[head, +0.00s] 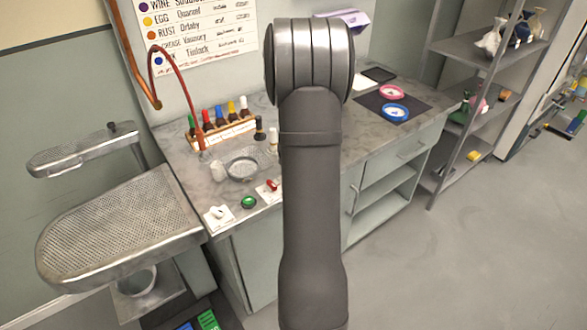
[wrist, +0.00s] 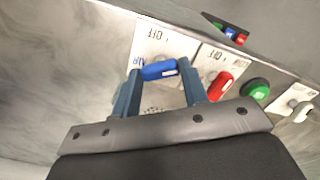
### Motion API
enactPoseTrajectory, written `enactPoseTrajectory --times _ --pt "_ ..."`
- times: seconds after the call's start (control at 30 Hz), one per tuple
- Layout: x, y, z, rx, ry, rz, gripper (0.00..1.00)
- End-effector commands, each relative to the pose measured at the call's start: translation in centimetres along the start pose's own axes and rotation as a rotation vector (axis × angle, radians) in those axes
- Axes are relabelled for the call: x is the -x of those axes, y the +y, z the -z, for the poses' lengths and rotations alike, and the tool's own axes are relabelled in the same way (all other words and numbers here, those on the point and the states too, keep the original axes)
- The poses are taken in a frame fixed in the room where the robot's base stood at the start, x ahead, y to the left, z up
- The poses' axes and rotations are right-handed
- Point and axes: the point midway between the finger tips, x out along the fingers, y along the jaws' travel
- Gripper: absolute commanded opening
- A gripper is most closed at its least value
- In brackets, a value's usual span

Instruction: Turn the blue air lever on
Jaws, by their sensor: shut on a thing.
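The blue air lever (wrist: 159,70) shows in the wrist view on a white plate (wrist: 148,42) marked "OFF", "I" and "AIR". It lies crosswise between the two blue fingers of my gripper (wrist: 161,74), which are shut on its ends. In the head view my arm (head: 312,180) stands in front of that part of the counter, so the blue lever and the gripper are hidden there.
Right of the blue lever in the wrist view are a red lever (wrist: 221,84) on its own plate, close to my right finger, a green button (wrist: 255,90) and a white lever (wrist: 301,110). The head view shows a bottle rack (head: 217,132) and a perforated pressing board (head: 120,225).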

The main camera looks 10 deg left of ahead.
Motion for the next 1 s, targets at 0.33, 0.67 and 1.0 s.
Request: enactPoseTrajectory --times 0.33,0.67,1.0 --pt "0.06 0.02 -0.02 -0.291 0.0 -0.001 0.17" --pt "0.07 0.03 -0.02 -0.502 0.0 -0.001 0.17" --pt "0.08 0.03 -0.02 -0.589 0.0 -0.001 0.17"
